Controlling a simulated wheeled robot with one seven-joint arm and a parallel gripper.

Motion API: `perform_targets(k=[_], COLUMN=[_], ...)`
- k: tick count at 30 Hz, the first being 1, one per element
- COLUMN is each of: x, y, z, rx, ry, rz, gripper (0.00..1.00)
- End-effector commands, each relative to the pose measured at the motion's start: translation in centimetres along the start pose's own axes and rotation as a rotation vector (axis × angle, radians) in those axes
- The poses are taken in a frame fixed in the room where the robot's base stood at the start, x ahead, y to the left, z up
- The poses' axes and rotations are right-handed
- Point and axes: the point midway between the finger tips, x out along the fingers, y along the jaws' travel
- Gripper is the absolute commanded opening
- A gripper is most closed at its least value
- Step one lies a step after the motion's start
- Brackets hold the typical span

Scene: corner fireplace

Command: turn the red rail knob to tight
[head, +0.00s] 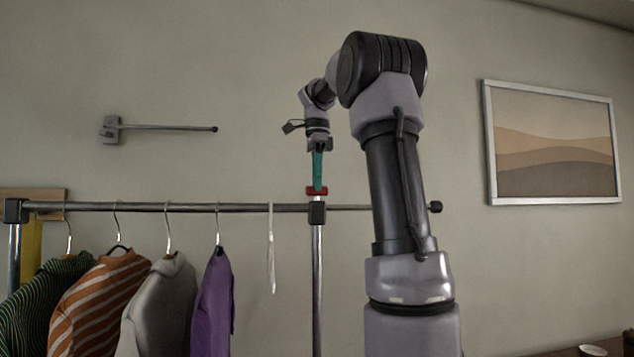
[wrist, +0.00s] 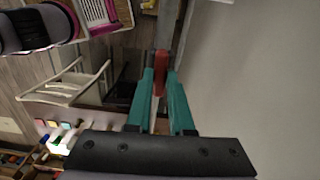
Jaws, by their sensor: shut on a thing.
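The red rail knob (head: 317,191) sits on top of the black joint (head: 317,212) where the rail meets the right upright. It also shows in the wrist view (wrist: 160,70), between my two teal fingers. My gripper (head: 318,184) points straight down from above and is shut on the knob. The fingers hide part of the knob, and no tight or loose marking is readable.
The chrome rail (head: 140,207) carries several garments, including a purple one (head: 213,300), and an empty white hanger (head: 271,250). A wall-mounted bar (head: 170,127) is at upper left. A framed picture (head: 552,145) hangs at right. The wall around my gripper is clear.

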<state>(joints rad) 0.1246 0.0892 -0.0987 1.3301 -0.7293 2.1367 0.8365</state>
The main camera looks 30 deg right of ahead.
Motion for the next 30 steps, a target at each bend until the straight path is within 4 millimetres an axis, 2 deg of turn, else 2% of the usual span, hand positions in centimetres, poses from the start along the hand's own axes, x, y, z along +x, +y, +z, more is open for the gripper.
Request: perform_targets(k=[7, 21, 22, 23, 24, 30], x=[-0.09, -0.1, -0.1, -0.1, -0.09, -0.05], y=[-0.02, -0.02, -0.02, -0.02, -0.01, -0.01], z=[0.0, -0.02, -0.02, -0.02, -0.02, -0.01], rx=[0.059, 0.07, 0.07, 0.07, 0.07, 0.07], ry=[0.001, 0.0, 0.0, 0.0, 0.0, 0.0], rz=[-0.003, -0.003, -0.003, -0.003, -0.003, -0.002], gripper=[0.0, 0.0, 0.31, 0.43, 0.5, 0.5])
